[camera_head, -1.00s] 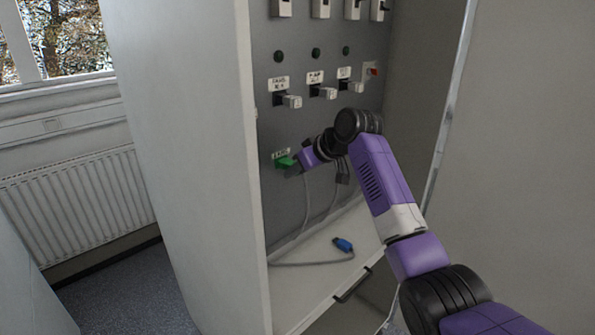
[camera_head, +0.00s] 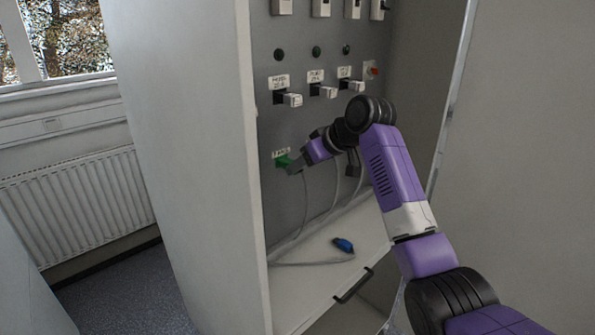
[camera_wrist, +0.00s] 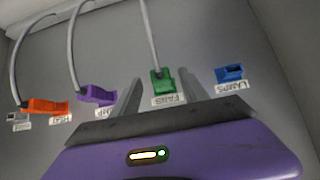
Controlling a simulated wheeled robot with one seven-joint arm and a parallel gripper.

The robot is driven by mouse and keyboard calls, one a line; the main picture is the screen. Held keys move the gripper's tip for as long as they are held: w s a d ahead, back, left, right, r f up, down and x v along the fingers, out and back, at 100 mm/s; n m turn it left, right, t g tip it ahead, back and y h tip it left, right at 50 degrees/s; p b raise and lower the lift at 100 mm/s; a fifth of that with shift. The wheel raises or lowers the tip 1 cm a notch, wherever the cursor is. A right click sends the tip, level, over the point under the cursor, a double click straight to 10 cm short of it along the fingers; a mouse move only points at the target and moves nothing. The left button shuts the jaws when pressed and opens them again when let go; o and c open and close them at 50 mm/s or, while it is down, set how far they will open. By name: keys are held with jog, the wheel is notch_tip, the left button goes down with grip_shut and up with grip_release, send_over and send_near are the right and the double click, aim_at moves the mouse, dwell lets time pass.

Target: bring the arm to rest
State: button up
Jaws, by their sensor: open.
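My gripper (camera_wrist: 161,92) is open in the wrist view. A green plug (camera_wrist: 162,80) sits at the panel label that seems to read FANS, between the lines of my two fingers, with clear space on either side. In the head view my gripper (camera_head: 296,165) is at the lower panel, close in front of the green part (camera_head: 282,160). My purple arm reaches in from the lower right and hides part of the panel.
Purple (camera_wrist: 97,95) and orange (camera_wrist: 45,106) plugs sit beside the green one, cables attached. A blue socket (camera_wrist: 230,73) is empty. A blue plug (camera_head: 343,245) lies on the cabinet floor (camera_head: 310,275). Switches (camera_head: 290,99) are above; a cabinet side wall (camera_head: 190,150) stands left.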

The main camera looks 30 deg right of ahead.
jog(key=shift+b+v, duration=0.35)
jog(key=shift+v, duration=1.9)
jog(key=w+d+r+m+t+h, duration=0.2)
jog(key=w+r+t, duration=0.2)
jog(key=r+t, duration=0.25)
jog(key=s+a+f+m+t+h, duration=0.2)
jog(key=s+a+f, duration=0.1)
jog(key=s+f, duration=0.75)
jog(key=s+a+f+m+t+h, duration=0.15)
jog(key=s+a+f, duration=0.25)
jog(key=s+f, duration=0.65)
jog(key=s+a+f+g, duration=0.1)
jog(key=s+a+f, duration=0.1)
jog(key=s, duration=1.1)
jog(key=s+a+f+n+g+y+b, duration=0.1)
jog(key=s+a+f, duration=0.2)
jog(key=s, duration=1)
jog(key=s+a+f+n+g+y, duration=0.1)
jog(key=s+a+f+g, duration=0.1)
jog(key=s, duration=1.1)
jog(key=shift+s+a+f+b, duration=0.35)
jog(key=shift+a+f, duration=0.2)
jog(key=shift+f, duration=0.3)
